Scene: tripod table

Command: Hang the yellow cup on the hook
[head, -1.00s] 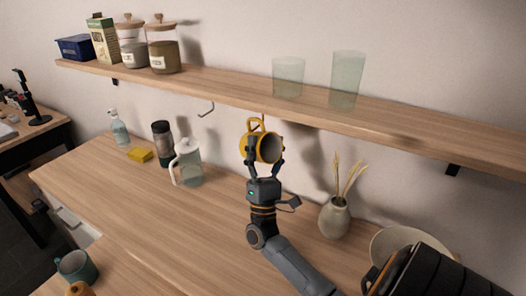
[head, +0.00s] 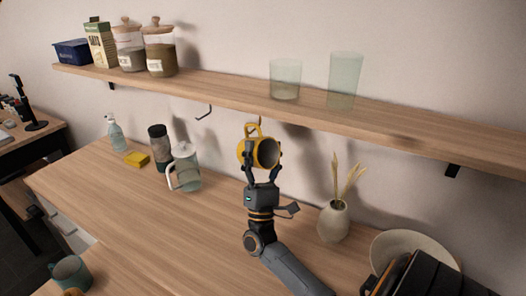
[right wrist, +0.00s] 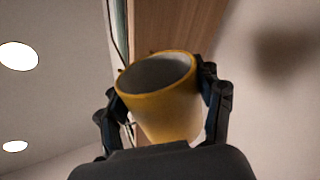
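The yellow cup (head: 247,153) is held under the shelf (head: 220,97), its handle up and its mouth turned toward the right. My right gripper (head: 262,172) is shut on the cup, with one finger on each side of its body. The right wrist view also shows the cup (right wrist: 160,105) between both fingers. A thin dark hook (head: 205,112) hangs empty under the shelf to the left of the cup. Another hook (head: 259,120) shows in part right by the cup's handle; I cannot tell whether it passes through the handle. My left gripper is not in view.
Two clear glasses (head: 285,80) and several jars and boxes stand on the shelf. On the counter (head: 190,225) are a glass pitcher (head: 187,172), a dark tumbler (head: 159,147), a yellow sponge (head: 136,159) and a vase (head: 333,221). The counter's middle is mostly clear.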

